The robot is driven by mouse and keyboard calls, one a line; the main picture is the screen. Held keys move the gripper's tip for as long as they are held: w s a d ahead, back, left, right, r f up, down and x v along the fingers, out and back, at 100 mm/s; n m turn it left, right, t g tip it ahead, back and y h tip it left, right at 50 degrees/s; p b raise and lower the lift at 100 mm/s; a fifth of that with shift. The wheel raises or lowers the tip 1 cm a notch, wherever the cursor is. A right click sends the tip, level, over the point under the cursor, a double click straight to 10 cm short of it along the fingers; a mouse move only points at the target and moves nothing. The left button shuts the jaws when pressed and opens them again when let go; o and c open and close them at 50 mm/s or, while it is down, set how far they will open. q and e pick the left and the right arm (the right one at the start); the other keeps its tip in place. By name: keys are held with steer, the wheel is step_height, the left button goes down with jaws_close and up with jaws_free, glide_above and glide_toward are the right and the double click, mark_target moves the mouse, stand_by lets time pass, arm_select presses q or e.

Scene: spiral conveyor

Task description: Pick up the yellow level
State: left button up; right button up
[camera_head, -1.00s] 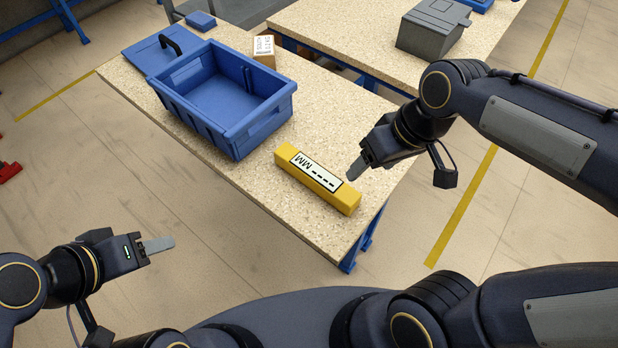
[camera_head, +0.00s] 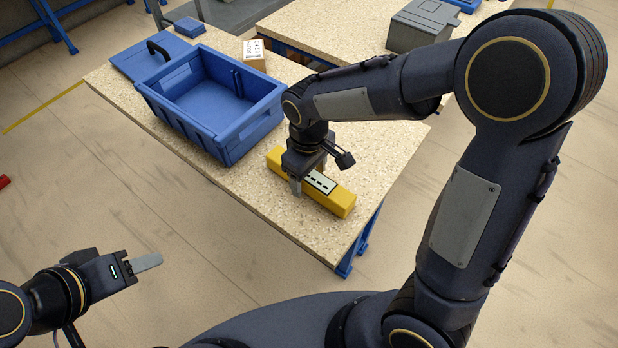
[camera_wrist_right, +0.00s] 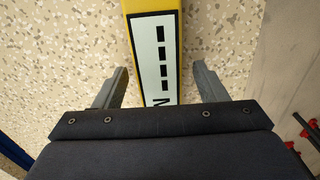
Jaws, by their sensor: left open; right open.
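The yellow level (camera_head: 341,203) lies on the speckled table near its front edge, with a white label on its top. It also shows in the right wrist view (camera_wrist_right: 132,48), running between the fingers. My right gripper (camera_head: 308,184) is over the level, open, with one finger on each side of it. In the right wrist view my right gripper (camera_wrist_right: 160,88) shows gaps between its fingers and the level. Part of the level is hidden behind my right gripper in the head view. My left gripper (camera_head: 147,262) is empty and away from the table at lower left.
An open blue bin (camera_head: 224,148) stands on the table (camera_head: 255,200) left of the level. A blue lid (camera_head: 150,60) with a black handle and a small labelled box (camera_head: 254,56) are behind it. A grey box (camera_head: 424,25) sits on the back table.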

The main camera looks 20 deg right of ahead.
steer(key=shift+f, duration=0.5)
steer(key=c, duration=1.2)
